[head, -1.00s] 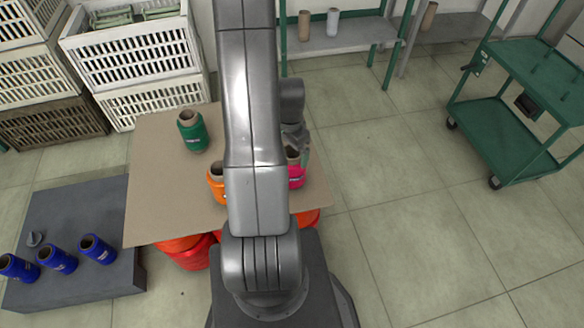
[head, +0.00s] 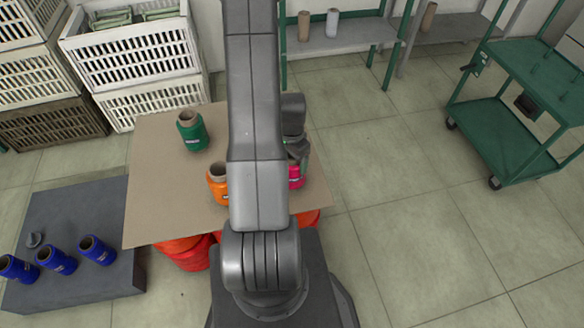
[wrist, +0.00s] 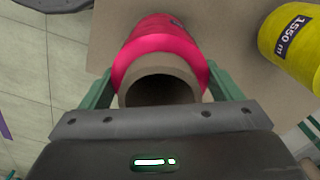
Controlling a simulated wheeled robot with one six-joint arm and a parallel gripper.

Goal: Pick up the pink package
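The pink package (head: 296,177) is a wound bobbin with a brown tube core, standing on the brown board at its right side. In the head view it is partly hidden by my arm and gripper (head: 298,155), which is over it. In the wrist view the pink package (wrist: 160,45) lies between the two green fingers of my gripper (wrist: 160,70), its hollow tube end facing the camera. The fingers are spread wide, one along each side of the package. Contact with its sides is not clear.
A yellow bobbin (wrist: 292,45) is close by on the right in the wrist view. On the board (head: 165,215) stand an orange bobbin (head: 218,183) and a green one (head: 192,130). A green cart (head: 505,135) stands at right.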

